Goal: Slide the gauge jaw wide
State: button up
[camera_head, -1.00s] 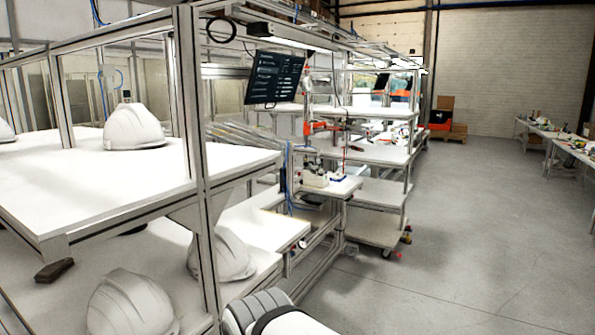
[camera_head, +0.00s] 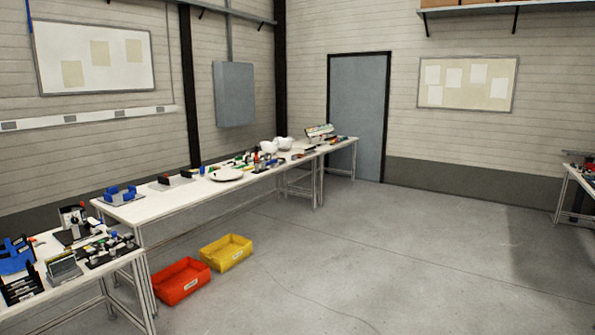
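I cannot pick out a gauge or its jaw for certain. Small fixtures and tools stand on the white benches along the left wall, too small to tell apart. On the near bench, a dark stand with a light upright part (camera_head: 73,220) and a dark block fixture (camera_head: 110,250) show. A blue fixture on a grey plate (camera_head: 121,194) sits at the near end of the longer bench. My gripper is not in view, so its state and position are hidden.
A red bin (camera_head: 182,281) and a yellow bin (camera_head: 226,253) stand on the floor beside the long white bench (camera_head: 150,208). A grey door (camera_head: 357,115) is in the far wall. Another table (camera_head: 577,180) is at the right edge. The middle floor is clear.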

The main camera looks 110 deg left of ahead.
aim_at(164, 180)
jog(key=u, duration=0.55)
jog(key=k, duration=0.15)
jog(key=u, duration=3.1)
jog(key=k, duration=0.1)
jog(key=u, duration=1.1)
jog(key=k, duration=0.55)
jog(key=z, duration=0.4)
jog(key=i, duration=0.4)
jog(key=u, duration=0.05)
